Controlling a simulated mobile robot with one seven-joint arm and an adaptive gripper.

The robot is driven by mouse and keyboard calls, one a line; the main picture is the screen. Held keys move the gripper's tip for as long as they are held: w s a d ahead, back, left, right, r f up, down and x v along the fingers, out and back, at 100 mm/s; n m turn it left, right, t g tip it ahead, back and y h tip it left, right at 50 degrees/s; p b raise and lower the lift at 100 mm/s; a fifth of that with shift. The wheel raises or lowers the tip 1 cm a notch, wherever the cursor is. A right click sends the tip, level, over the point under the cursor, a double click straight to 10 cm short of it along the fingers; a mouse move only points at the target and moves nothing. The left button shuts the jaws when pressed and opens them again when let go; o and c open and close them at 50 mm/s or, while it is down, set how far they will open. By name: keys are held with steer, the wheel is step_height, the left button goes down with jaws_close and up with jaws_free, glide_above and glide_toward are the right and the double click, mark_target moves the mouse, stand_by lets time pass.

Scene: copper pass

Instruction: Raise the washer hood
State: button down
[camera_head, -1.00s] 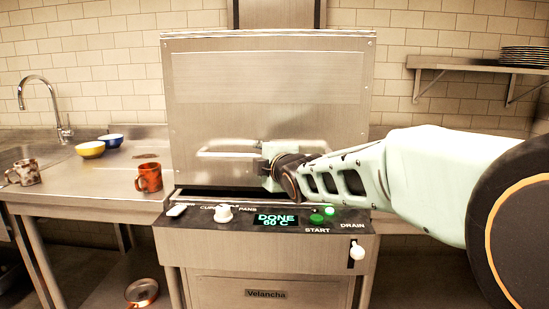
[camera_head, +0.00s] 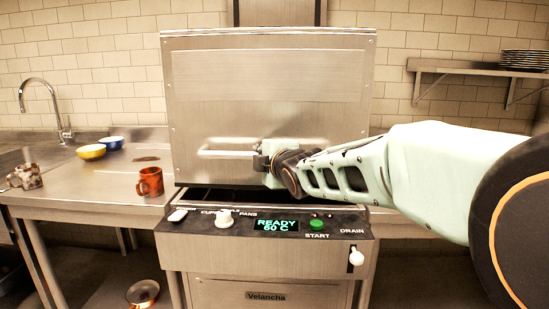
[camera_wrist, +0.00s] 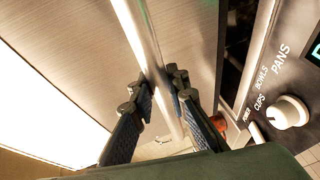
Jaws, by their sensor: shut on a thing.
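The washer hood (camera_head: 270,90) is a large brushed-steel box above the washer's control panel (camera_head: 190,226). A dark gap shows between its lower edge and the panel, so it stands slightly raised. Its bar handle (camera_head: 222,154) runs across the lower front. The inside of the washer is mostly hidden.
The display (camera_head: 276,226) reads READY, 60 C. A shelf with plates (camera_head: 525,58) is at the upper right.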

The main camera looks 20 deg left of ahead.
step_height(320, 180, up, 36)
steer(key=p, duration=2.9)
steer(key=shift+r, duration=0.2)
steer(key=c, duration=1.8)
jaws_free()
steer(key=shift+f, duration=0.15)
steer(key=shift+c, duration=0.2)
